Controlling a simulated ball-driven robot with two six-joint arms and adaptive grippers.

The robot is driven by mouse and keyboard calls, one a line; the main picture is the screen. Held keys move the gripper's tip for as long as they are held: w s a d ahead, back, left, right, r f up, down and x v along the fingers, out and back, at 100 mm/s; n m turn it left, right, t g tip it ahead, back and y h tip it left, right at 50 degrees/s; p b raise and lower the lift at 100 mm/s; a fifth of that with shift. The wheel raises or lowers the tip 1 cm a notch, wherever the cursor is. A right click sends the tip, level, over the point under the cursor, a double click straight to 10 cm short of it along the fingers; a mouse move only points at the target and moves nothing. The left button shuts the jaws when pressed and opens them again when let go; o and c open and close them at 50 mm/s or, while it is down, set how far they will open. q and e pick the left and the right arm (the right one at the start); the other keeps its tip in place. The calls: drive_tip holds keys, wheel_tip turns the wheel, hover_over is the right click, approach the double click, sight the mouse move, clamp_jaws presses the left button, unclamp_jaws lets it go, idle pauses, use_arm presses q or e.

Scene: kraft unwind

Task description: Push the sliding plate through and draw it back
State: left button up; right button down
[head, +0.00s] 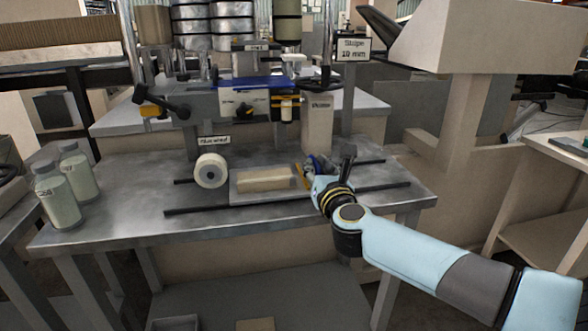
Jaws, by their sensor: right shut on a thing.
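The sliding plate (245,184) is a flat grey plate on the metal bench, between two dark rails. A tan block (264,179) lies on it. My right gripper (306,171) is at the plate's right end, and its arm comes in from the right. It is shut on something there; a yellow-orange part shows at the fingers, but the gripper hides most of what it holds. A dark upright piece (347,160) stands just right of the gripper. My left gripper is not in view.
A white roll (211,170) sits left of the plate. Behind stands a machine with a labelled post (317,131) and stacked reels (213,25). Two bottles (62,191) stand on the bench's left side. The bench front (130,222) is clear.

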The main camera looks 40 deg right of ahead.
drive_tip(key=s+d, duration=0.1)
drive_tip(key=d, duration=0.1)
drive_tip(key=s+d, duration=0.1)
drive_tip(key=d, duration=0.1)
drive_tip(key=s+d, duration=0.2)
drive_tip(key=shift+d, duration=0.35)
drive_tip(key=c, duration=1.3)
unclamp_jaws()
drive_tip(key=shift+s+d, duration=0.2)
drive_tip(key=shift+s, duration=0.05)
drive_tip(key=shift+c, duration=0.2)
drive_tip(key=shift+a, duration=0.1)
drive_tip(key=shift+s+a, duration=0.1)
drive_tip(key=v, duration=1.1)
drive_tip(key=shift+s+a, duration=0.2)
drive_tip(key=shift+s, duration=0.05)
drive_tip(key=shift+f, duration=0.1)
